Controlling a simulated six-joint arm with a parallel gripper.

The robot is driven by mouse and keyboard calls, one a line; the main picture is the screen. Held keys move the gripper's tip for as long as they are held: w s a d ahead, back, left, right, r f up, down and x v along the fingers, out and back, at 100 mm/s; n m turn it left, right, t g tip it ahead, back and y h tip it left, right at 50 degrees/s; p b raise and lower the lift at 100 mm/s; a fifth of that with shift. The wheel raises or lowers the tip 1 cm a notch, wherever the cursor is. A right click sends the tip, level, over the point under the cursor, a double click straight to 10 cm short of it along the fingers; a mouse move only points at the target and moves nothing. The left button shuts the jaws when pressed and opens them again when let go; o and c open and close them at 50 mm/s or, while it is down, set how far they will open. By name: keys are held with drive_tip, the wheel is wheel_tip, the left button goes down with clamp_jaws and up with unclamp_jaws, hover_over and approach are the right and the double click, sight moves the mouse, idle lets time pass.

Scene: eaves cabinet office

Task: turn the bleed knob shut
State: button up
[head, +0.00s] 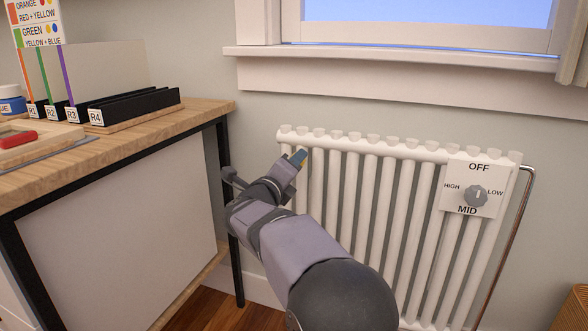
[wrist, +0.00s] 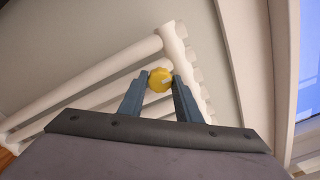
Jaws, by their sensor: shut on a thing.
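The bleed knob is a small yellow round knob (wrist: 161,79) near the end of the radiator, with a pale mark on its face. In the wrist view my gripper (wrist: 160,82) has its two blue-grey fingers on either side of the knob, shut on it. In the head view my gripper (head: 300,157) is at the upper left end of the white radiator (head: 345,195), and a trace of yellow shows by the fingertips. Most of the knob is hidden there by my fingers.
A dial plate (head: 472,186) marked OFF, LOW, MID and HIGH is on the radiator's right side. A wooden desk (head: 195,112) with black slotted racks (head: 130,103) stands to the left, close to my arm. A window sill (head: 400,62) runs above the radiator.

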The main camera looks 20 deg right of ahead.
idle(0.4)
drive_tip(key=o, duration=1.1)
drive_tip(key=shift+c, duration=0.2)
drive_tip(key=p+v, duration=0.2)
drive_tip(key=v, duration=0.5)
drive_tip(key=shift+s+a, duration=0.15)
